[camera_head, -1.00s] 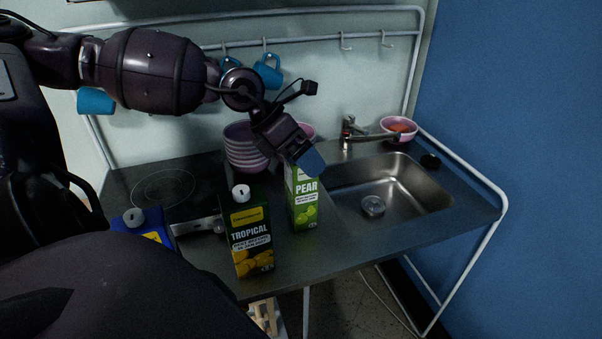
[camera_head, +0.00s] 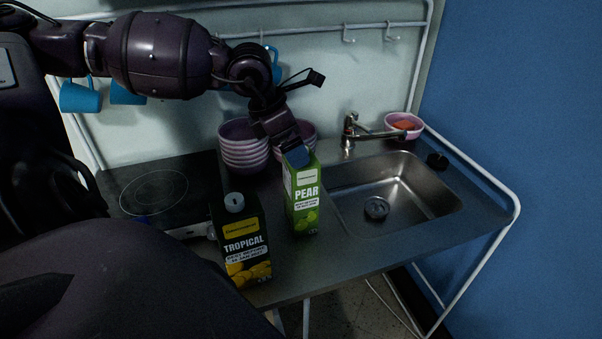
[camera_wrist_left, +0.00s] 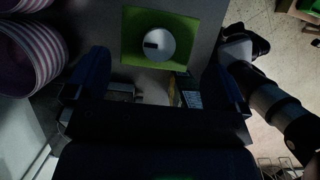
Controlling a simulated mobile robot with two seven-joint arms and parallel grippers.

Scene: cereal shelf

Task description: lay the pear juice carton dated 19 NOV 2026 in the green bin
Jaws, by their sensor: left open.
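The green pear juice carton (camera_head: 305,205) stands upright on the metal counter, left of the sink. Its date print is too small to read. In the left wrist view, the green carton top (camera_wrist_left: 130,52) with its round white cap shows just beyond the fingers. My left gripper (camera_head: 295,157) is open at the top of the carton, its fingers pointing down. In the wrist view the open fingers (camera_wrist_left: 155,78) lie on either side, with the cap roughly between them. I cannot tell whether they touch it. My right gripper is not in view.
A black tropical carton (camera_head: 242,245) stands just left of the pear carton. Stacked pink bowls (camera_head: 245,150) are behind it. The sink (camera_head: 395,190) and tap (camera_head: 350,130) are to the right. A green-edged object (camera_wrist_left: 306,10) shows at the wrist view's top right; I cannot tell if it is the bin.

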